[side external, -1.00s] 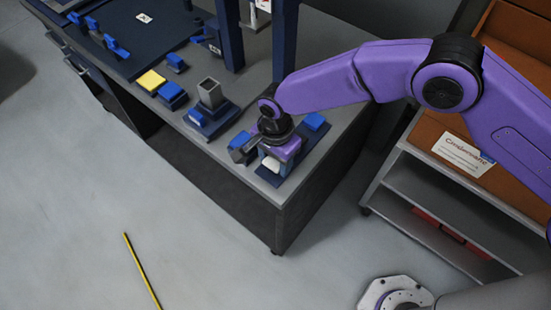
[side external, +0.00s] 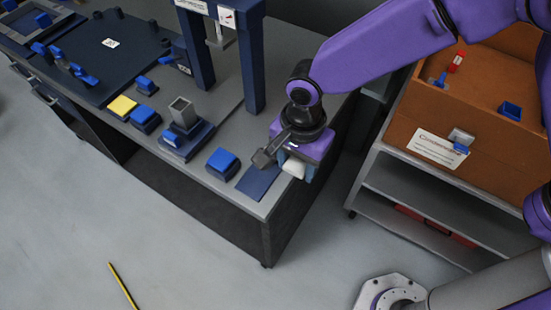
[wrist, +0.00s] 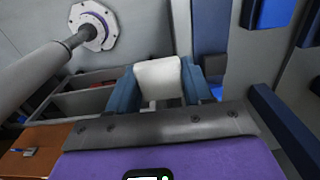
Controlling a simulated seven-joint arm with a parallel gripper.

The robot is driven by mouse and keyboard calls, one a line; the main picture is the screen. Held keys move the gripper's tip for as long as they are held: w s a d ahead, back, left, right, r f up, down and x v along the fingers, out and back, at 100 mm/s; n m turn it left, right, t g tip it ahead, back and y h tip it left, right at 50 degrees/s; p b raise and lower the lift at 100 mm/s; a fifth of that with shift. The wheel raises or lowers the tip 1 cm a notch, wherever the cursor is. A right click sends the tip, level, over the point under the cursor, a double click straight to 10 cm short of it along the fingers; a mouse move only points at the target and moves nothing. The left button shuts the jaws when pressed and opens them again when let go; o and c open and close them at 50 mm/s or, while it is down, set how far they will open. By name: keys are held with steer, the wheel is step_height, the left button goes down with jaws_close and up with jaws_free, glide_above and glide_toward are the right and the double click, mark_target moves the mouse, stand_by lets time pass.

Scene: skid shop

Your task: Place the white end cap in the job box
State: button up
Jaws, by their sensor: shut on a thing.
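The white end cap (side external: 294,168) is held between the fingers of my gripper (side external: 295,169), above the right edge of the grey bench. In the wrist view, the white end cap (wrist: 158,80) sits between the two blue fingers of my gripper (wrist: 160,88), touching both sides. A large orange-brown box (side external: 440,122) with a white label stands on a shelved cart at the right; it looks like the job box. Its open top shows a blue piece and a red piece. My gripper is left of this box, apart from it. Part of it shows in the wrist view (wrist: 35,150).
A bare dark blue pad (side external: 258,181) and a blue block (side external: 222,163) lie left of my gripper. A grey square tube in a blue holder (side external: 183,115), a yellow block (side external: 122,105) and a dark blue press frame (side external: 254,60) stand on the bench. A gap separates bench and cart.

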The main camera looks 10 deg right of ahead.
steer(key=shift+s+d+r, duration=0.5)
steer(key=shift+s+d, duration=0.15)
steer(key=shift+d, duration=0.2)
steer(key=shift+s+d+r, duration=0.45)
steer(key=shift+s+d, duration=0.15)
steer(key=shift+d, duration=0.25)
